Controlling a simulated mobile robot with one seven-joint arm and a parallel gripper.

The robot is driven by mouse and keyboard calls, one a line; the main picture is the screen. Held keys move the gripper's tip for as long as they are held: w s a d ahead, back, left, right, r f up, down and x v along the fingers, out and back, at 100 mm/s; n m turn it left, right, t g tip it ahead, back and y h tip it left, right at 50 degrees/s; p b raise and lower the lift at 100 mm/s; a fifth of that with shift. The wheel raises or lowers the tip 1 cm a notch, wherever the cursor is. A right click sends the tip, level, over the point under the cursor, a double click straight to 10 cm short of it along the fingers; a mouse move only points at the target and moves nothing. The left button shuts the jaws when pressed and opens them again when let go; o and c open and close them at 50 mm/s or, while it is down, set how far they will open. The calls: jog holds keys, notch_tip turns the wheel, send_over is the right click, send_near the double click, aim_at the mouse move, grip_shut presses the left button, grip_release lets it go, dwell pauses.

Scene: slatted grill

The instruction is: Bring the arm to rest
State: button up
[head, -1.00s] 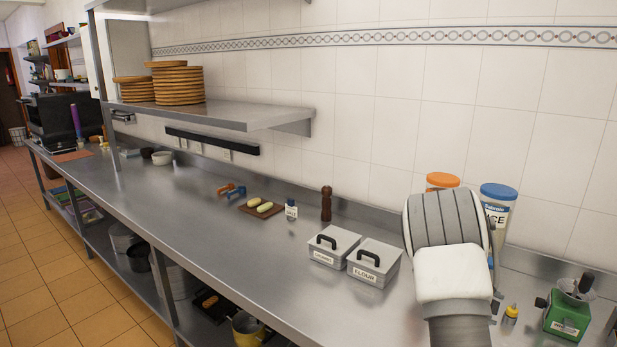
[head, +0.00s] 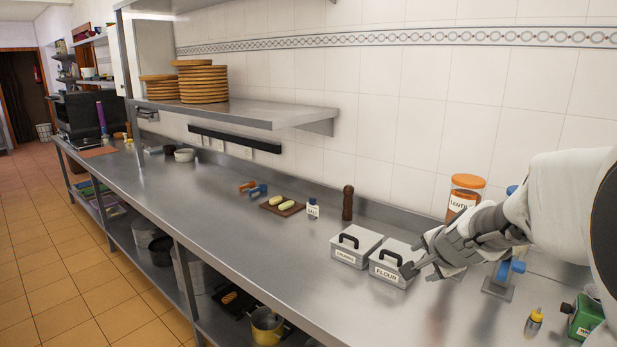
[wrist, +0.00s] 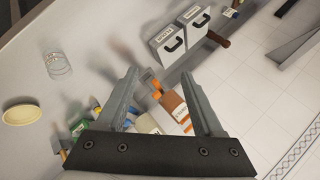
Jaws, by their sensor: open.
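My gripper (head: 430,272) is over the steel counter in the head view, at the right, in front of or above the right side of the flour container (head: 390,264). In the wrist view its two dark fingers (wrist: 160,80) are spread apart, with nothing held between them. An orange-lidded jar (wrist: 170,103) shows beyond the fingers, apart from them. My arm comes in from the right edge of the head view and hides part of the counter and the blue-lidded jar.
Another lidded container (head: 356,246) stands left of the flour. A yellow-capped bottle (head: 533,322) and a green box (head: 585,318) stand at the right. The counter's left stretch is mostly clear.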

jog(key=s+a+r+n+g+y, duration=0.1)
jog(key=s+a+r+n, duration=0.1)
jog(key=s+a+n, duration=0.5)
jog(key=s+a+r+n+g+y, duration=0.1)
jog(key=s+a+r+n, duration=0.25)
jog(key=s, duration=0.75)
jog(key=s+f+n+g+h, duration=0.1)
jog(key=s+n, duration=0.3)
jog(key=s, duration=0.5)
jog(key=shift+s+d+f, duration=0.15)
jog(key=shift+d+f, duration=0.15)
jog(key=shift+f, duration=0.35)
jog(key=c, duration=0.3)
jog(key=shift+d, duration=0.1)
jog(key=shift+d, duration=0.1)
